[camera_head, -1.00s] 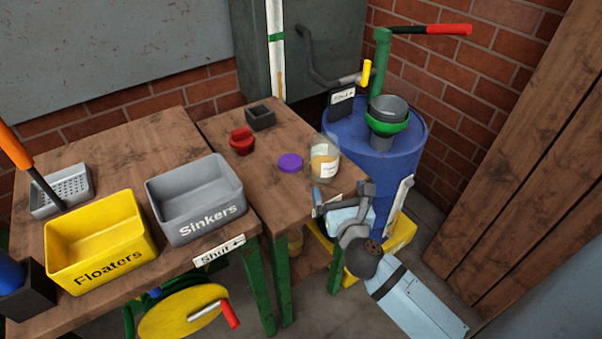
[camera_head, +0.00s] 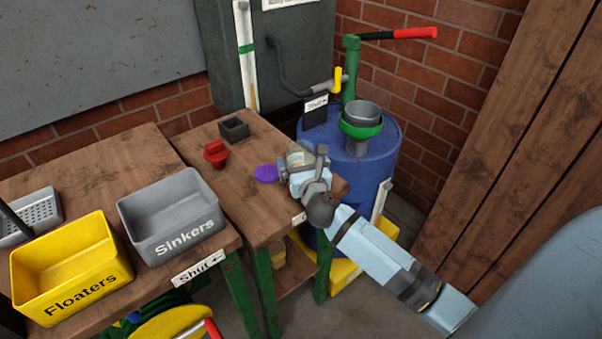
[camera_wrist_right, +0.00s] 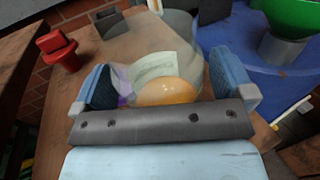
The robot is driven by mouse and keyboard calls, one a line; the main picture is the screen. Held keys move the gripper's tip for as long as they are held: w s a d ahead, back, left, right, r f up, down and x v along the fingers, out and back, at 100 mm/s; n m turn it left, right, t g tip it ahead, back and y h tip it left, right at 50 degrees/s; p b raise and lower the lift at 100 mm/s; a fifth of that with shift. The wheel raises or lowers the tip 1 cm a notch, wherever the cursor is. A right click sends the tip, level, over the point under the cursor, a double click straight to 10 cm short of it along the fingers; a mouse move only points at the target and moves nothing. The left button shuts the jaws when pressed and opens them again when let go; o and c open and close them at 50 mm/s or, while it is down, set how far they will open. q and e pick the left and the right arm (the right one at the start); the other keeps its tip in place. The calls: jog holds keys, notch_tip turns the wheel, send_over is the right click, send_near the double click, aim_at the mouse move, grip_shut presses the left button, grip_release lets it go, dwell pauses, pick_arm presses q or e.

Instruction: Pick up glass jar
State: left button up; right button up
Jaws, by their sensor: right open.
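The glass jar (camera_wrist_right: 165,70) is clear, with a pale label and an orange-yellow content. In the right wrist view it stands between the two blue finger pads of my open right gripper (camera_wrist_right: 170,88). In the head view my right gripper (camera_head: 296,165) is at the right end of the narrow wooden table and hides most of the jar (camera_head: 297,155). Whether the pads touch the glass cannot be told. The purple lid (camera_head: 266,174) lies flat on the table just left of the gripper. My left gripper is not in view.
A red object (camera_head: 216,153) and a dark square box (camera_head: 234,129) stand farther back on the narrow table (camera_head: 240,205). The grey Sinkers bin (camera_head: 172,215) and yellow Floaters bin (camera_head: 72,268) are at left. A blue barrel (camera_head: 375,165) with a green funnel stands behind the gripper.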

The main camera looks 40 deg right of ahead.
jog(key=shift+c, duration=0.5)
jog(key=c, duration=1)
jog(key=shift+r, duration=0.1)
